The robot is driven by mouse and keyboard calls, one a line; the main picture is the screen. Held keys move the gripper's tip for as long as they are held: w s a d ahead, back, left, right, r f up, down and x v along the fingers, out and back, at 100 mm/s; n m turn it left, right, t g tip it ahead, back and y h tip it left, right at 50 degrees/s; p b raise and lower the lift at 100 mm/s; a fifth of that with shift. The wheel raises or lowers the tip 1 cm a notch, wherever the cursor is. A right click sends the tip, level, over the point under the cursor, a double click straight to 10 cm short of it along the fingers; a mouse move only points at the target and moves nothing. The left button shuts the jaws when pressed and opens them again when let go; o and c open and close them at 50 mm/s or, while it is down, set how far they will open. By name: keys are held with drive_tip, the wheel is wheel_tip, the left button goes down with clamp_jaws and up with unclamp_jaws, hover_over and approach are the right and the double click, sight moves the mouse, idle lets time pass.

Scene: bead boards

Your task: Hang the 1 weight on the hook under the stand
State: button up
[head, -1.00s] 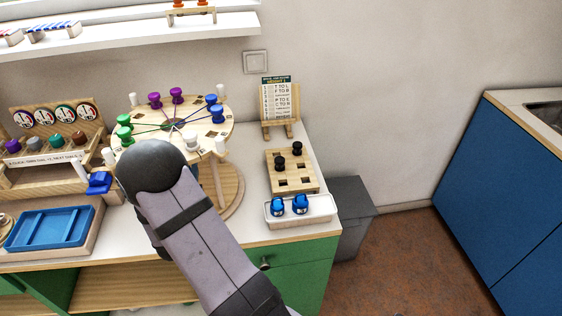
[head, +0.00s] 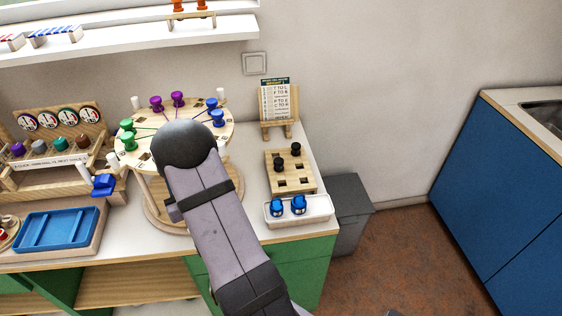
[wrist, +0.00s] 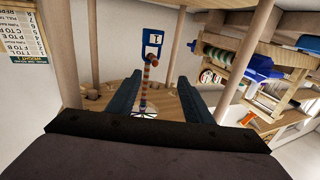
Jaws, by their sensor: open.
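The stand (head: 140,150) is a round wooden board on legs, with coloured pegs and cords on top, in the head view. My own arm covers its front right part, and my gripper is hidden there. In the wrist view my gripper (wrist: 157,92) is open, its two dark fingers apart among the stand's legs. A red-and-white striped piece (wrist: 147,78) shows between the fingers. A blue piece with a white label marked 1 (wrist: 153,40), seemingly the weight, shows at its upper end. I cannot make out the hook or whether they are joined.
A peg block (head: 290,184) with black pegs and a white tray (head: 318,212) with two blue pieces stand right of the stand. A sign on an easel (head: 277,100) is behind them. A blue tray (head: 55,228) lies at left. Stand legs (wrist: 85,35) flank my gripper.

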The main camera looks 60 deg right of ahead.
drive_tip(key=s+a+f+n+y+p, duration=0.1)
drive_tip(key=s+a+n+y, duration=0.1)
drive_tip(key=s+n+y, duration=0.95)
drive_tip(key=s+d+r+m+h, duration=0.1)
drive_tip(key=s+d+m+h, duration=0.4)
drive_tip(key=d, duration=0.4)
drive_tip(key=s+d+r+m+h, duration=0.2)
drive_tip(key=s+d+m+h, duration=0.3)
drive_tip(key=d, duration=0.4)
drive_tip(key=shift+s+d+m+h, duration=0.3)
drive_tip(key=shift+s+m+h, duration=0.15)
drive_tip(key=shift+m, duration=0.1)
